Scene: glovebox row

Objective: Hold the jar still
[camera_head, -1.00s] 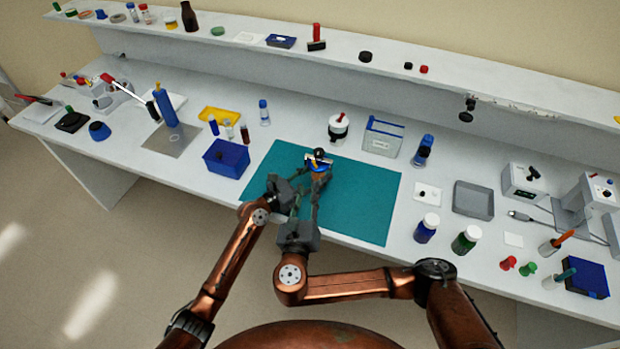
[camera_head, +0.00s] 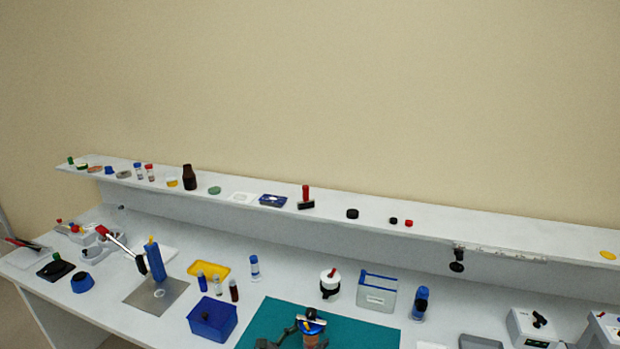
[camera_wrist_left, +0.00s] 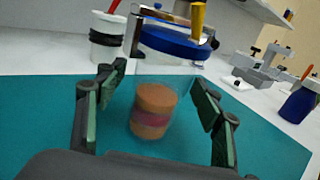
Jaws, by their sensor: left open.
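The jar (camera_wrist_left: 153,108) is clear with a blue lid (camera_wrist_left: 172,40) and orange-brown contents with a purple band; it stands upright on the teal mat (camera_wrist_left: 40,115). A metal piece with a yellow knob (camera_wrist_left: 197,20) sits over the lid. In the head view the jar (camera_head: 311,336) is at the bottom edge, partly cut off. My left gripper (camera_wrist_left: 159,78) is open, one finger on each side of the jar, with gaps visible between fingers and glass. In the head view only a dark part of the left gripper (camera_head: 286,336) shows. My right gripper is out of view.
A white jar with a black band (camera_head: 330,285) stands behind the mat. A clear bin with a blue rim (camera_head: 377,291) and a blue bottle (camera_head: 420,303) are to its right. A blue box (camera_head: 212,319) is left of the mat. A shelf (camera_head: 330,208) with small items runs behind.

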